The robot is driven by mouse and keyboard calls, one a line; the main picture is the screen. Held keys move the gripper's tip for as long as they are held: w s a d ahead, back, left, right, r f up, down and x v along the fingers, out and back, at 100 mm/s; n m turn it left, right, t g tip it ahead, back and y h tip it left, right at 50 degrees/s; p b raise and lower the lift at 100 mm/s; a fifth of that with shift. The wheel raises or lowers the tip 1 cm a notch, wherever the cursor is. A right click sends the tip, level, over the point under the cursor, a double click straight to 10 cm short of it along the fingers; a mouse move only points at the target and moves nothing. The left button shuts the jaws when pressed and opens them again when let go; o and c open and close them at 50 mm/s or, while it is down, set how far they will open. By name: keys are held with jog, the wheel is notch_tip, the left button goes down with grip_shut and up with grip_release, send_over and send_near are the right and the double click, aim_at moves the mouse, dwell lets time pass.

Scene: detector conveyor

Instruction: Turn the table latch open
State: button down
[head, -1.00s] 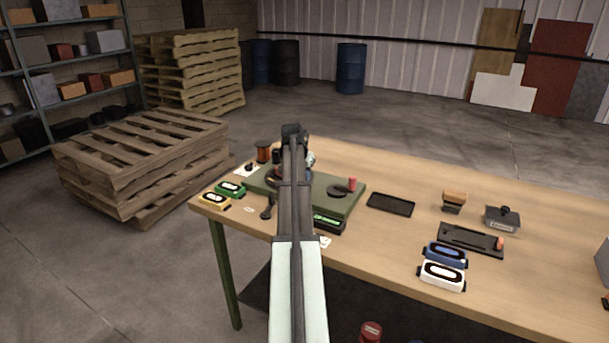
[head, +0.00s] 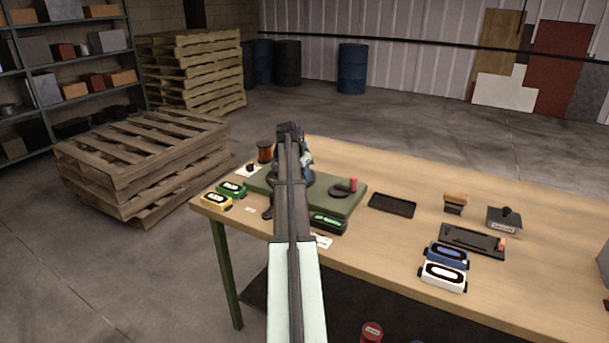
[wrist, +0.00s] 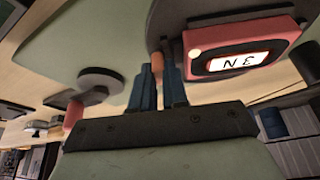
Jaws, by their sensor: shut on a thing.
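In the wrist view my gripper (wrist: 158,82) has its two blue fingers closed around a small orange-brown peg (wrist: 157,63), which I take to be the latch handle. The peg stands beside a dark round plate (wrist: 195,12) carrying a red device (wrist: 245,48) with a lit display. A second dark disc (wrist: 100,82) with a red knob (wrist: 73,115) lies to the left on the green board (wrist: 60,52). In the head view my arm covers the middle of the green board (head: 335,208). The fingertips and the held peg are hidden there.
A copper spool (head: 265,151) stands behind the board. Green (head: 231,189) and yellow (head: 216,201) devices lie left. A black tray (head: 392,205), a dark fixture (head: 472,240), and blue (head: 446,254) and white (head: 443,276) devices lie right, with bare tabletop between.

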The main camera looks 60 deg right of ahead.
jog(key=shift+f, duration=0.1)
jog(key=c, duration=1.1)
grip_release()
jog(key=shift+c, duration=0.2)
jog(key=v, duration=1.4)
jog(key=shift+w+f, duration=0.1)
